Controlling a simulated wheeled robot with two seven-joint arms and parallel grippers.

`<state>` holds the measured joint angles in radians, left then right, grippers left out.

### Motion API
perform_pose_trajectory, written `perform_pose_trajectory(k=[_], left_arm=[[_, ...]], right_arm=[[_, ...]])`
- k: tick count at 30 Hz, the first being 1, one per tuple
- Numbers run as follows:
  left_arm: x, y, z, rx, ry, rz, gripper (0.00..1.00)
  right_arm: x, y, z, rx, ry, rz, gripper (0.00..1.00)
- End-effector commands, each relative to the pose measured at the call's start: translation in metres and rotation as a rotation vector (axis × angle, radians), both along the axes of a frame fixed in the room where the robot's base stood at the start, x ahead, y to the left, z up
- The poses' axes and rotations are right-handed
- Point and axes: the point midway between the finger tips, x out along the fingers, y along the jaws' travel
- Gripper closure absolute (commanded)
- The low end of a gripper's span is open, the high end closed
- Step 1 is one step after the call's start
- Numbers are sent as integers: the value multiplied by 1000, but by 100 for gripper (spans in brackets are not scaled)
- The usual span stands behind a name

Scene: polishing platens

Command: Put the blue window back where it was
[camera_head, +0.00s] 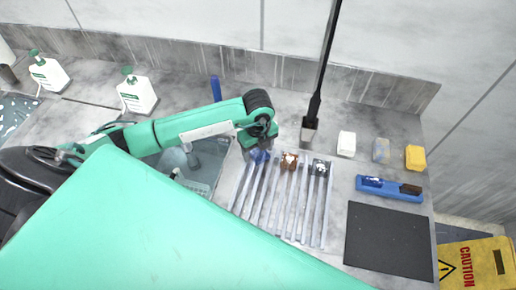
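A small blue piece (259,156), likely the blue window, sits at the top end of the leftmost rails of a pale slotted rack (284,208). My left gripper (261,143) points down right over it, touching or nearly touching it. Its fingertips are too small and too covered to show whether they are open or closed on the piece. A brown piece (290,160) and a dark and white piece (320,167) sit at the top of the rails to the right. My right gripper is not in view.
A sink (207,166) lies left of the rack, and two pump bottles (137,95) stand at the back left. Right are a dark upright tool (314,108), white block (346,144), yellow sponge (415,157), blue tray (388,194) and black mat (388,240).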

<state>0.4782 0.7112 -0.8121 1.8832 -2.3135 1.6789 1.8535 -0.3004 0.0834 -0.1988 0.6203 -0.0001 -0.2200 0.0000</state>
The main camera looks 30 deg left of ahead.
Motion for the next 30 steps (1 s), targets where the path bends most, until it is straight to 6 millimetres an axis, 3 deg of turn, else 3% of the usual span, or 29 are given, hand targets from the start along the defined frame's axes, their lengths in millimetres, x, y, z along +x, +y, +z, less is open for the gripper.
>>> perform_pose_trajectory(k=[8, 10, 24, 30], left_arm=[[0, 0, 6, 0, 0, 0, 33], [1, 0, 11, -2, -3, 0, 33], [1, 0, 105, 0, -4, 0, 33], [0, 0, 121, -1, -1, -1, 33]], right_arm=[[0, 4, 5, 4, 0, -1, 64], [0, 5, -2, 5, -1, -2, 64], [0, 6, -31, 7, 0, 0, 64], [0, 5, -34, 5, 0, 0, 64]])
